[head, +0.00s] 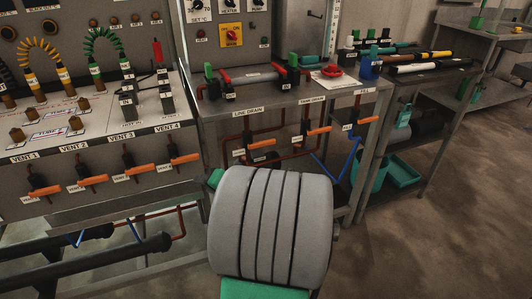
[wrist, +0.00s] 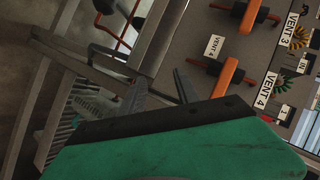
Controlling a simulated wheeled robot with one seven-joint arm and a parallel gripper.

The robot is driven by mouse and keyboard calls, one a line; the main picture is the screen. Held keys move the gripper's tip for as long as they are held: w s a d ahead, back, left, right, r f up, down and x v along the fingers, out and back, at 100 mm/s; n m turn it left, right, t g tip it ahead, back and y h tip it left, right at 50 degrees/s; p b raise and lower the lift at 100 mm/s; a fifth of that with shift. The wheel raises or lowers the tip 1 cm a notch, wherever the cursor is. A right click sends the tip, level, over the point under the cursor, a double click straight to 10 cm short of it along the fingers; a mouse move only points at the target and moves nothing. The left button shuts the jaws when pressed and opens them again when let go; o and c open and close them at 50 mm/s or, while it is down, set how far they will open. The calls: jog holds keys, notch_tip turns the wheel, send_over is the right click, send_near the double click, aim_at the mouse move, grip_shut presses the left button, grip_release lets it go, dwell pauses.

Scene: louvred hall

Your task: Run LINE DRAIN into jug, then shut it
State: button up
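The LINE DRAIN label (head: 249,112) is on the front edge of the middle bench in the head view. Below it is a valve with an orange handle (head: 262,144), lying roughly sideways, on red-brown pipe. A blue vessel (head: 371,68), possibly the jug, stands at the bench top's right end. My gripper (wrist: 143,72) shows in the wrist view with its two grey fingers apart and nothing seen between them. It is near the bench frame, left of the VENT 4 valve. My grey arm link hides most of it in the head view. No flow is visible.
The TANK DRAIN handle (head: 319,130) and FILL handle (head: 367,119) are to the right of LINE DRAIN. VENT handles (head: 184,159) line the left panel. Blue hoses and bench legs stand below. A teal bin (head: 402,172) is on the right shelf. Floor at right is clear.

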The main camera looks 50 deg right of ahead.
jog(key=s+d+m+t+h+b, duration=0.1)
jog(key=s+d+m+t+h, duration=0.2)
jog(key=d, duration=0.6)
jog(key=m+h, duration=0.6)
jog(key=m, duration=0.2)
send_near(268, 144)
jog(key=shift+x, duration=5.15)
jog(key=shift+c, duration=0.5)
grip_shut()
